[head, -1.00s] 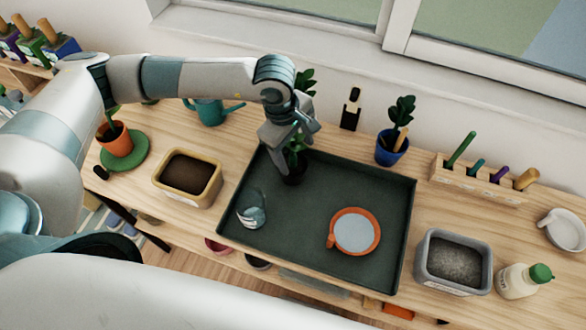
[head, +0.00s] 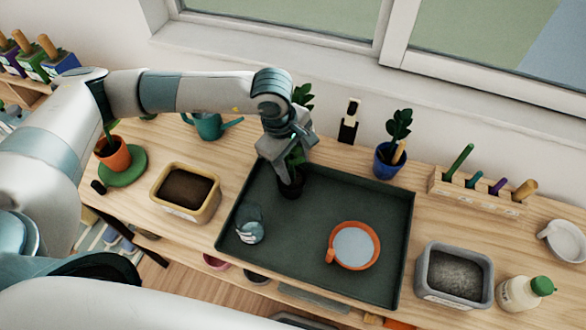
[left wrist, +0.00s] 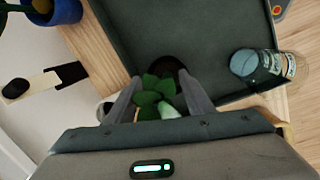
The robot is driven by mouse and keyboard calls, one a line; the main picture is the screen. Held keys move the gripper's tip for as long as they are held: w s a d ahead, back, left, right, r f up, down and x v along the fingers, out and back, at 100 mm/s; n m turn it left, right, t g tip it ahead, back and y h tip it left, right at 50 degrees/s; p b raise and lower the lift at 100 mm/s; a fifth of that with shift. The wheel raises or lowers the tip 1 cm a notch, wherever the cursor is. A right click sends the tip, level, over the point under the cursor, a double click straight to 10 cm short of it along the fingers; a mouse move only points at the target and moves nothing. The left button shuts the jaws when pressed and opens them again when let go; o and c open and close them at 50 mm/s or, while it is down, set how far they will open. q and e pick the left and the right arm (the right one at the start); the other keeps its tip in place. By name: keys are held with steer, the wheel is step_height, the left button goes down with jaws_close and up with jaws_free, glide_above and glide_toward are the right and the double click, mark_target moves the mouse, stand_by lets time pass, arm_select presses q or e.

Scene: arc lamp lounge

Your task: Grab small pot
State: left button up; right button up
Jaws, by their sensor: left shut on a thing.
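The small pot (head: 291,187) is dark, with a green leafy plant, and is at the back left of the dark green tray (head: 340,195). My left gripper (head: 291,163) is above it, pointing down, shut on the small pot. In the left wrist view the plant's leaves (left wrist: 155,96) show between the two fingers, with the dark pot (left wrist: 166,68) at the fingertips. I cannot tell whether the pot's base touches the tray. My right gripper is not in view.
On the tray are a glass jar (head: 250,226) and an orange-rimmed dish (head: 354,246). A yellow planter (head: 184,193) stands left of the tray, a grey planter (head: 453,273) right of it. A blue pot (head: 388,162) stands behind.

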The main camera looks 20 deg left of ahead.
mark_target(294, 151)
arm_select(q)
steer(key=shift+r+b, duration=0.5)
steer(key=shift+r, duration=0.15)
steer(key=shift+s+d+r+b, duration=0.1)
steer(key=shift+r+b, duration=0.3)
steer(key=shift+r, duration=0.2)
steer(key=shift+s+d+r+b, duration=0.1)
steer(key=shift+r+b, duration=0.25)
steer(key=shift+r, duration=0.25)
arm_select(e)
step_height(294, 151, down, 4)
steer(key=b, duration=0.2)
arm_select(q)
steer(key=s+d+r+b, duration=0.1)
steer(key=s+d+r, duration=0.6)
steer(key=s, duration=0.1)
steer(key=shift+s+b, duration=0.35)
steer(key=shift+b, duration=0.05)
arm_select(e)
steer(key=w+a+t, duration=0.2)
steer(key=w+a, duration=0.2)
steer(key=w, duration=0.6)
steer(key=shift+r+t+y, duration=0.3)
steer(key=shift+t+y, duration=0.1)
